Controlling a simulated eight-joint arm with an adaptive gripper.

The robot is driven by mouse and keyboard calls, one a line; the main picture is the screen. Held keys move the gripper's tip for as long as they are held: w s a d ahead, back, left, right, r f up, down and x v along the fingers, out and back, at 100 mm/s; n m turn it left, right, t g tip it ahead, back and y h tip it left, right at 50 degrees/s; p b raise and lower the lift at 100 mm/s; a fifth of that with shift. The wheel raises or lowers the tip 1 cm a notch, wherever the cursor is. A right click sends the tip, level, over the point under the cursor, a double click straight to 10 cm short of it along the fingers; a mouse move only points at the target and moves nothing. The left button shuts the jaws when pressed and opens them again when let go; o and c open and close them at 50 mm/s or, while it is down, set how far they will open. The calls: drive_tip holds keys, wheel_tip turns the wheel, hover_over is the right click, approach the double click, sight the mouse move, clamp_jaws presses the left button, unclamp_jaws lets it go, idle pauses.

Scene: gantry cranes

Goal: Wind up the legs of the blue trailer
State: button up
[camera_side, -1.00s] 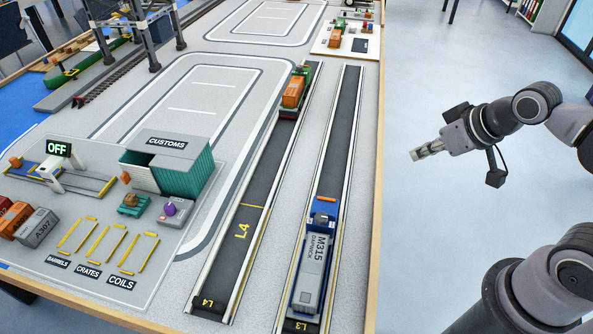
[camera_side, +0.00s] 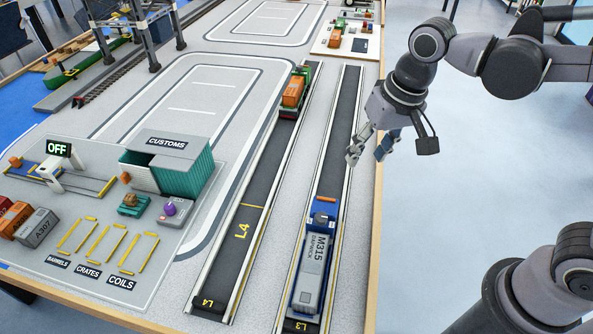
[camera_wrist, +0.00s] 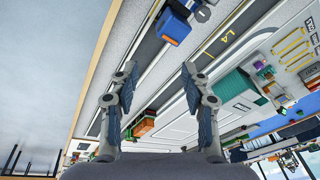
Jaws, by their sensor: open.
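A blue truck (camera_side: 325,211) stands on lane L3 with the blue trailer (camera_side: 294,291) behind it, toward the front of the table. A grey container (camera_side: 314,262) marked M315 covers most of the trailer. In the wrist view a blue vehicle part (camera_wrist: 173,25) shows at the top, partly cut off. My gripper (camera_side: 368,156) is open and empty, above the table's right side, beyond the truck and apart from it. Its two fingers (camera_wrist: 160,70) are spread in the wrist view, with nothing between them.
A green truck with an orange container (camera_side: 293,91) stands on lane L4 (camera_side: 236,232). The teal customs shed (camera_side: 190,172) and a grey container (camera_side: 37,228) are at left. The table's wooden edge (camera_side: 376,220) runs along the right. Lane L3 beyond the blue truck is clear.

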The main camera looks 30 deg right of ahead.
sight(321, 216)
drive_tip(key=w+a+f+m+g+h, duration=0.1)
drive_tip(key=a+f+m+g, duration=0.15)
drive_tip(key=a, duration=0.75)
drive_tip(key=shift+n+g, duration=0.25)
drive_tip(key=shift+n, duration=0.1)
drive_tip(key=shift+d+f, duration=0.2)
drive_tip(key=shift+f, duration=2.3)
drive_tip(key=shift+d+f, duration=0.2)
drive_tip(key=shift+f, duration=2.25)
clamp_jaws()
